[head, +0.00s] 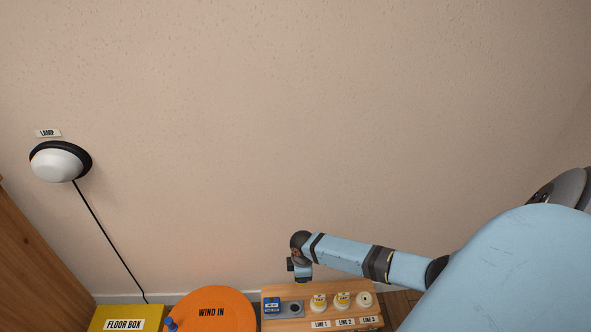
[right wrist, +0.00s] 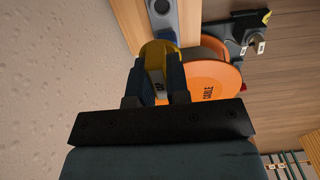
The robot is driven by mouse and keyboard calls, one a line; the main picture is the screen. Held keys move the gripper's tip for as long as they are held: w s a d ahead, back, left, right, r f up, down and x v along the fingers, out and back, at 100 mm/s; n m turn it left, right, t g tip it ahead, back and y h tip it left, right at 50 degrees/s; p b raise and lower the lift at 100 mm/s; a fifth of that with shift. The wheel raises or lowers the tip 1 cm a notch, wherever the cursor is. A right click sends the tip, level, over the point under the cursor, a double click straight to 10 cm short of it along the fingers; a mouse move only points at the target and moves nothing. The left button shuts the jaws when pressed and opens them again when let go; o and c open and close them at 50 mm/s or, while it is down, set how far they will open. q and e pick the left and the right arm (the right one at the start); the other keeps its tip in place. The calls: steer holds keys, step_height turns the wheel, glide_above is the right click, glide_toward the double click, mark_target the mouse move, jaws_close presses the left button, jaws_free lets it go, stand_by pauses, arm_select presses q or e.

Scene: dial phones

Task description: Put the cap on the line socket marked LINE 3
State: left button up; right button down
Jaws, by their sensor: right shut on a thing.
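The wooden board (head: 272,324) has three pale round sockets in a row. The LINE 3 socket (head: 365,299) at the right end shows a dark centre and nothing on it. The LINE 1 socket (head: 318,302) and LINE 2 socket (head: 342,301) carry yellow-marked tops. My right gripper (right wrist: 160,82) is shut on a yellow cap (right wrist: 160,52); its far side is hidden. In the head view my right gripper (head: 301,274) points down above the grey-blue holder (head: 283,314), left of the sockets. My left gripper is in neither view.
The wall rises behind the board. A lamp (head: 57,163) hangs on it. Dark fittings (right wrist: 243,38) lie beyond the reel.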

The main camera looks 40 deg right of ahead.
steer(key=s+d+f+b, duration=0.1)
steer(key=s+d+f, duration=0.1)
steer(key=s+d, duration=0.1)
steer(key=s+d+f+b, duration=0.1)
steer(key=s+d+f, duration=0.2)
steer(key=d, duration=0.1)
steer(key=s+d+f+b, duration=0.2)
steer(key=s+d, duration=0.1)
steer(key=d, duration=0.1)
steer(key=shift+d+f, duration=0.1)
steer(key=shift+f, duration=0.3)
steer(key=s+d+f+b, duration=0.4)
steer(key=d, duration=0.1)
steer(key=s+d+f+b, duration=0.2)
steer(key=d, duration=0.1)
steer(key=shift+s+d+f, duration=0.15)
steer(key=shift+d+f, duration=0.05)
steer(key=shift+f, duration=0.05)
steer(key=shift+f+b, duration=0.2)
steer(key=shift+b, duration=0.2)
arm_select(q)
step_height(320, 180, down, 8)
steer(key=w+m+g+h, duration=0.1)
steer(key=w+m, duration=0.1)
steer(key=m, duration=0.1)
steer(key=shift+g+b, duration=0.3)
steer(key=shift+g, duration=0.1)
arm_select(e)
steer(key=shift+f, duration=0.55)
